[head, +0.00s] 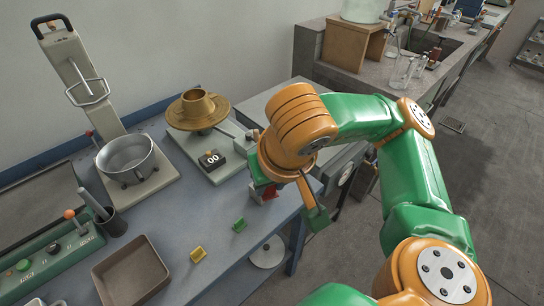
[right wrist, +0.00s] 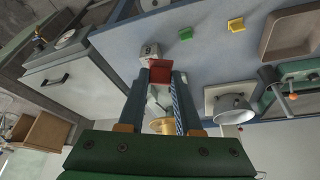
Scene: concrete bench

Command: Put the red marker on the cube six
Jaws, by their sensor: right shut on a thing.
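My right gripper (head: 290,200) is over the right end of the blue-grey bench, mostly seen from behind. It is shut on the red marker (head: 269,192). In the right wrist view the red marker (right wrist: 160,70) sits between the fingertips of my right gripper (right wrist: 160,76). A pale grey cube (right wrist: 150,51) with a dark figure, too small to read surely, lies just past the red marker there. The marker overlaps the cube's edge in that view; I cannot tell whether they touch. In the head view my gripper hides most of that spot. My left gripper is not in view.
A green block (head: 239,225) and a yellow block (head: 198,254) stand on the bench to the left. The bench's right edge is close to my gripper.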

